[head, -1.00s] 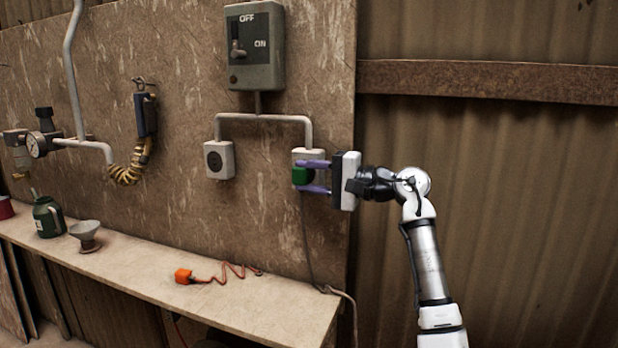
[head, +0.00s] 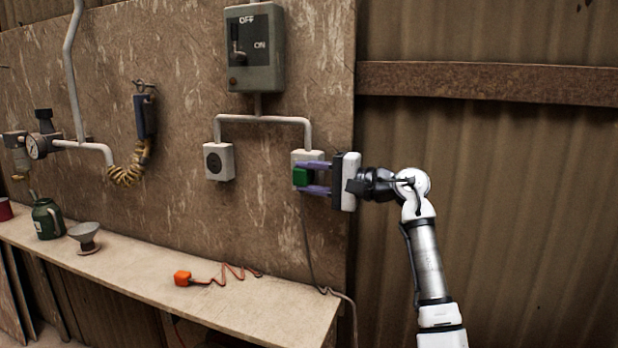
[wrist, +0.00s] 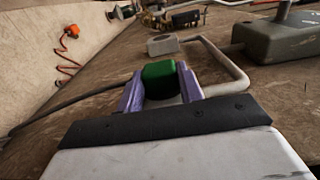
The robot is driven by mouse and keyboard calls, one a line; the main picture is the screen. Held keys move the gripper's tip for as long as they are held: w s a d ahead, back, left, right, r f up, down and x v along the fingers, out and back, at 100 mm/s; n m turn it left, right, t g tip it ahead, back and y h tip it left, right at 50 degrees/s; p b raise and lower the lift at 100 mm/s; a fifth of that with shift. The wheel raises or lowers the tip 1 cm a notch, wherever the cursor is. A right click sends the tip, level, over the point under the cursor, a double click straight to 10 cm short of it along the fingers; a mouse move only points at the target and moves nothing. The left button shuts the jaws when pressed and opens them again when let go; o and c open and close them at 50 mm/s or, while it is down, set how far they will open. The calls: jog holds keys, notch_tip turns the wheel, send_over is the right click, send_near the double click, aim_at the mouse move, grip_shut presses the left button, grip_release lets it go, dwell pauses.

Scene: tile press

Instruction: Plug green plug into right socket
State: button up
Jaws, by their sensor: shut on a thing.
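The green plug (head: 301,177) is at the front of the right socket (head: 307,155), a pale box on the wall board. My gripper (head: 310,178) comes from the right, its purple fingers shut on the plug, one above and one below. The wrist view shows the green plug (wrist: 160,74) between the two fingers, against the socket box. The plug hides most of the socket's face, so I cannot tell how deep it sits. A dark cord hangs from it to the bench.
The left socket (head: 219,162) is empty. A switch box (head: 254,48) with a lever hangs above. On the bench (head: 150,262) lie an orange plug (head: 182,278) with a coiled red cord, a funnel (head: 86,236) and a green can (head: 47,218). Corrugated wall is at the right.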

jog(key=shift+w, duration=0.1)
jog(key=o, duration=1.1)
jog(key=shift+c, duration=0.2)
jog(key=shift+d, duration=0.1)
